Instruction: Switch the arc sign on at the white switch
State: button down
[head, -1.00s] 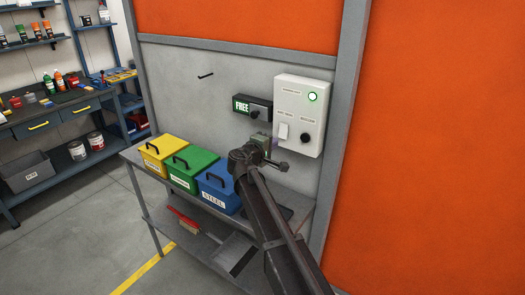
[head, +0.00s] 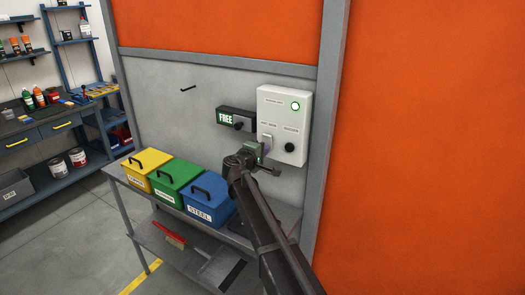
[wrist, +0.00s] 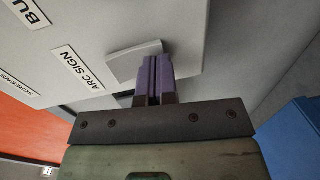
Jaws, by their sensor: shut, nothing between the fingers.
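The white switch (wrist: 133,62) is a tilted rocker plate on the panel, beside the ARC SIGN label (wrist: 78,69) in the wrist view. In the head view the switch (head: 267,141) sits low on the left of the white control box (head: 272,100). The arc sign (head: 225,117) shows green FREE, left of the box. My gripper (wrist: 154,62) is shut and empty, its purple fingertips at the switch's edge and overlapping it in the picture. I cannot tell whether they touch. In the head view my gripper (head: 262,152) is just below the switch.
A dark knob (head: 290,147) and a green-lit ring (head: 295,106) are on the same box. Yellow (head: 146,172), green (head: 174,184) and blue (head: 207,199) lidded bins stand on the bench below. A hook (head: 188,88) is on the grey wall.

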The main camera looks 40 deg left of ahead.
jog(key=s+d+f+b, duration=0.1)
jog(key=s+d, duration=0.1)
jog(key=s, duration=1.1)
jog(key=shift+s+f+b, duration=0.3)
jog(key=shift+s+f, duration=0.05)
jog(key=shift+s, duration=0.05)
jog(key=shift+d, duration=0.1)
jog(key=w+d+f+m+g+h, duration=0.1)
jog(key=d+f+m+g+h, duration=0.35)
jog(key=d, duration=1.35)
jog(key=d+f+m+g+h, duration=0.1)
jog(key=d+f+m+g, duration=0.65)
jog(key=d, duration=1.15)
jog(key=s+d+f+m+g+y, duration=0.1)
jog(key=d+m, duration=0.3)
jog(key=d, duration=1.2)
jog(key=s+d+f+m+g+y, duration=0.2)
jog(key=s+d+m+g, duration=0.1)
jog(key=d, duration=1.3)
jog(key=shift+s+m, duration=0.3)
jog(key=shift+m, duration=0.1)
